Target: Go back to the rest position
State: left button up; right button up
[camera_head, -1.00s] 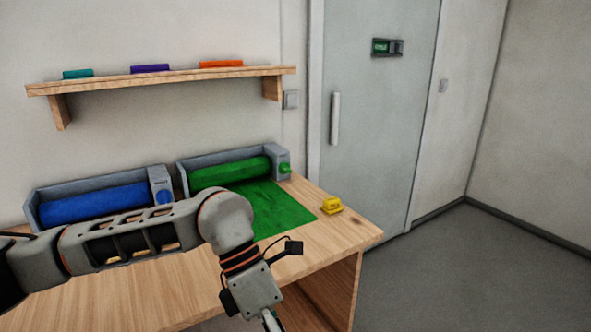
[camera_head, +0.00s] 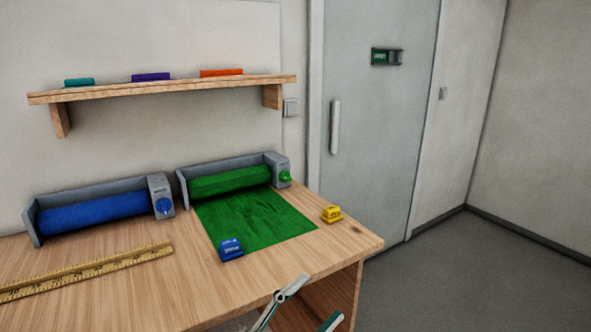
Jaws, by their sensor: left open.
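My left gripper (camera_head: 320,298) shows at the bottom edge, just in front of the table's front edge. Its two fingers are apart with nothing between them, and the rest of that arm is out of view. The wooden table (camera_head: 190,277) stands beyond it. A small blue block-like item (camera_head: 230,249) sits at the front left corner of the green sheet (camera_head: 256,222). A small yellow item (camera_head: 332,214) sits on bare wood to the right of the sheet. My right gripper is not in view.
A blue roll (camera_head: 95,213) and a green roll (camera_head: 230,180) lie in grey holders at the back. A yellow ruler (camera_head: 90,270) lies at left. A wall shelf (camera_head: 165,89) carries several coloured items. A door (camera_head: 375,120) and open floor (camera_head: 480,270) are at right.

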pick_arm(q)
jog(key=a+f+n+t+y, duration=0.1)
jog(key=a+f+n+y, duration=0.5)
jog(key=f, duration=0.4)
jog(key=a+f+n+t+y, duration=0.2)
jog(key=a+f+n+y, duration=0.45)
jog(key=f, duration=0.35)
jog(key=s+a+f+n+g+y, duration=0.2)
jog(key=s+a+f+g, duration=0.1)
jog(key=s+a+f, duration=0.2)
jog(key=s+a+f+n+g+y, duration=0.2)
jog(key=s+a+f, duration=0.3)
jog(key=s+f, duration=0.4)
notch_tip(320, 180, down, 4)
jog(key=shift+a+r+n+g, duration=0.1)
jog(key=shift+a+n+g, duration=0.25)
jog(key=shift+a+g, duration=0.05)
